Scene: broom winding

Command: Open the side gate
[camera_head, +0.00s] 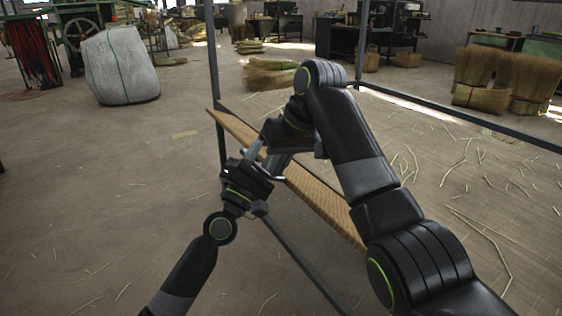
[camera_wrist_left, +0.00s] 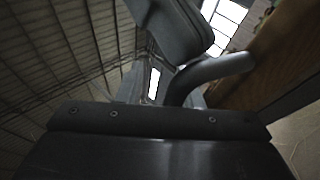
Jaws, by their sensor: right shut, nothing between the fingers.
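The gate shows in the head view as a long tan wooden panel (camera_head: 318,202), slanting from upper left to lower right behind my arms. A curved grey bar (camera_head: 272,176), seemingly its handle, is beside my left gripper, and a curved grey bar (camera_wrist_left: 215,72) also shows in the left wrist view. My left gripper (camera_head: 252,162) is close to the panel; its fingers are too dark and overlapped to read. My right gripper (camera_head: 277,162) points down in front of the panel, shut and empty, very near the left gripper. I cannot tell whether either touches the handle.
A dark metal post (camera_head: 213,70) stands at the panel's far end, with another post (camera_head: 361,45) further right. A low rail (camera_head: 460,121) runs right. A white sack (camera_head: 120,65) and straw bundles (camera_head: 505,78) stand behind. Floor at left is mostly clear; loose straw lies right.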

